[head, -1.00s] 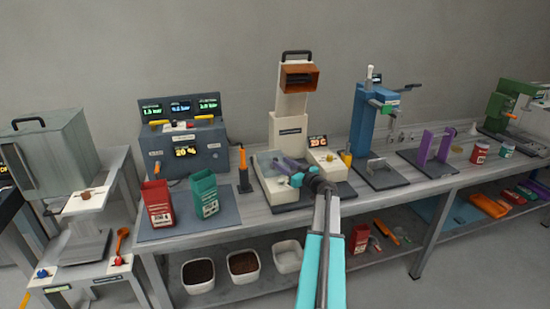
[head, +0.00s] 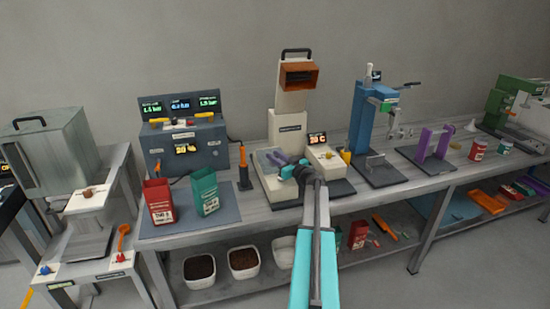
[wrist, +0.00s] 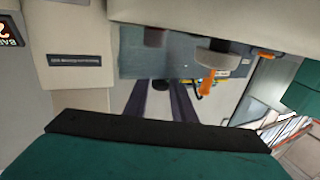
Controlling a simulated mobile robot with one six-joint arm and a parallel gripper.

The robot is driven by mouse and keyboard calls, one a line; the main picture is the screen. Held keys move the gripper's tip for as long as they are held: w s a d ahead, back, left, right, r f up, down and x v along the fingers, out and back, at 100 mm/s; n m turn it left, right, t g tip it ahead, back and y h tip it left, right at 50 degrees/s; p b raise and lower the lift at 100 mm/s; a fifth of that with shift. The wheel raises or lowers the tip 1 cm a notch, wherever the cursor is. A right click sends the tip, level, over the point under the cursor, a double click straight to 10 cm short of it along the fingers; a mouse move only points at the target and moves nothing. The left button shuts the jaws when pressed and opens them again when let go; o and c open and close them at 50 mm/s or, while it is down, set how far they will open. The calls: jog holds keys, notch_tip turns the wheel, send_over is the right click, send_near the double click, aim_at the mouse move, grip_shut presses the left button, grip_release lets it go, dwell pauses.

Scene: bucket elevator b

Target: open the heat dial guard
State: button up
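A cream machine with a tall column (head: 289,127) and an orange-framed top stands mid-bench. To its right is its small cream control box (head: 325,158) with a lit temperature display (head: 317,138). A small yellowish part shows on this box; I cannot make out the dial or its guard clearly. My gripper (head: 277,158) is in front of the column, over the machine's low cream base and left of the control box. Its two purple fingers point left and stand apart, with nothing between them. They also show in the wrist view (wrist: 160,88).
A blue-grey machine (head: 187,150) with several displays stands left, with red (head: 159,201) and green (head: 204,192) bags before it. An orange-handled tool (head: 243,157) stands between it and the cream machine. A blue press (head: 366,120) stands close on the right.

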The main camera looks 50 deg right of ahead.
grip_shut()
jog(key=shift+r, duration=0.2)
